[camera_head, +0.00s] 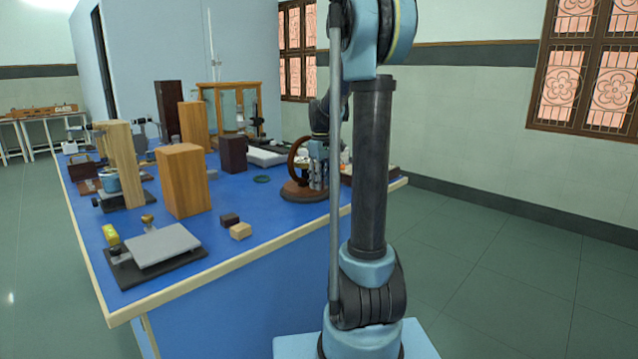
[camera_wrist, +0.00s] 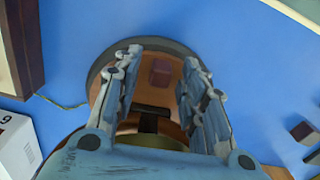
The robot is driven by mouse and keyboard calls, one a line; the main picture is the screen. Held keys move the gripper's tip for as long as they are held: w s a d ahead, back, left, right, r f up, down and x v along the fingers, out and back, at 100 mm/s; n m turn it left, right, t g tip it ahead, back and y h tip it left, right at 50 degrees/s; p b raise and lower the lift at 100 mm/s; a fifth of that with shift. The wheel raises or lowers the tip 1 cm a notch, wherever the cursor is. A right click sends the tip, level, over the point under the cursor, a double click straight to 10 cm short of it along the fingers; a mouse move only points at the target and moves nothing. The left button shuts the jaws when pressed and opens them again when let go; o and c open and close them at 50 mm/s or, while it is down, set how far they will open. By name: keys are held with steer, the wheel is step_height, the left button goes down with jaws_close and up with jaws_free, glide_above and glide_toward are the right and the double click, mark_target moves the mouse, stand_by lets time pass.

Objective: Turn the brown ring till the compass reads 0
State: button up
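The brown ring (camera_head: 297,156) stands upright on a round brown base (camera_head: 303,192) on the blue bench, left of my arm in the head view. My gripper (camera_head: 318,182) points down at the ring's right side and hides part of it. In the wrist view my gripper (camera_wrist: 162,62) has its two fingers spread wide over the round base (camera_wrist: 104,84). A small reddish-brown block (camera_wrist: 161,72) shows between the fingers. I cannot tell whether the fingers touch the ring. The compass dial and its reading cannot be made out in either view.
The blue bench top (camera_head: 270,215) is clear in front of the base. Wooden blocks (camera_head: 183,180), a glass-and-wood case (camera_head: 230,105) and a grey plate on a black stand (camera_head: 163,245) stand to the left. A white box (camera_wrist: 17,148) lies at the wrist view's lower left.

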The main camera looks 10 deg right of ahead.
steer(key=shift+c, duration=0.5)
jaws_close()
steer(key=shift+s+a+m, duration=0.25)
steer(key=shift+m, duration=0.25)
steer(key=shift+o, duration=0.5)
jaws_free()
